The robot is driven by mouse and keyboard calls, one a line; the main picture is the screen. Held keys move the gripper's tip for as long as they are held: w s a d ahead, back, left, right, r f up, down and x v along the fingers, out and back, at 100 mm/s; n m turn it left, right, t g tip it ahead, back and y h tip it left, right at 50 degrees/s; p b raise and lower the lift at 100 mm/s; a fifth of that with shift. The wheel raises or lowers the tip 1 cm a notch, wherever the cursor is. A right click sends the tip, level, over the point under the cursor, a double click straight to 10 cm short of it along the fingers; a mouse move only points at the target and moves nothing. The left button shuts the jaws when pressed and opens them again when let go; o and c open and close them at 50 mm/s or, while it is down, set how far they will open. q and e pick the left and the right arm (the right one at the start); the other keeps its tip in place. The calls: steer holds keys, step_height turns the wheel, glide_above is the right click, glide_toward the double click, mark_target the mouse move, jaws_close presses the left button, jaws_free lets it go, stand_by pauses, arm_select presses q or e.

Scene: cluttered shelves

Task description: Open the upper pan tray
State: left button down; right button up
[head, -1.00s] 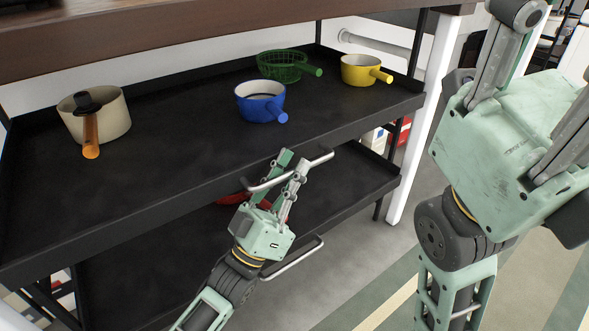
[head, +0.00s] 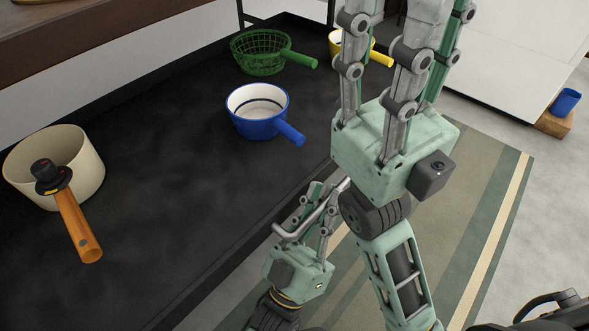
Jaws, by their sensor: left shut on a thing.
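The upper pan tray (head: 170,240) is a wide black tray with a low rim. A beige pan with an orange handle (head: 80,155), a blue pan (head: 262,128), a green mesh pan (head: 262,52) and a yellow pan (head: 338,42) stand on it. My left gripper (head: 325,205) is at the tray's front edge, low in the middle, shut on the metal bar handle (head: 285,234). My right gripper (head: 395,25) is large in the foreground, right of the pans. Its fingers stand apart and point up; their tips are cut off by the top edge.
A brown wooden top (head: 80,40) overhangs the tray at upper left. A striped rug (head: 470,200) lies on the floor in front. A white cabinet (head: 500,60) stands at the upper right, with a blue cup (head: 565,101) on a wooden block (head: 555,123) beside it.

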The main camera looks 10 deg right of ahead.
arm_select(q)
steer(key=shift+s+d+f+p, duration=0.1)
steer(key=shift+s+d, duration=0.4)
steer(key=shift+s, duration=0.2)
steer(key=shift+s+d+p, duration=0.1)
steer(key=shift+s+d, duration=0.4)
steer(key=shift+s, duration=0.25)
steer(key=shift+s+d+f+p, duration=0.1)
steer(key=shift+s+d, duration=0.4)
steer(key=shift+s, duration=0.2)
steer(key=c, duration=2.1)
jaws_free()
steer(key=shift+r, duration=0.1)
steer(key=v, duration=1.2)
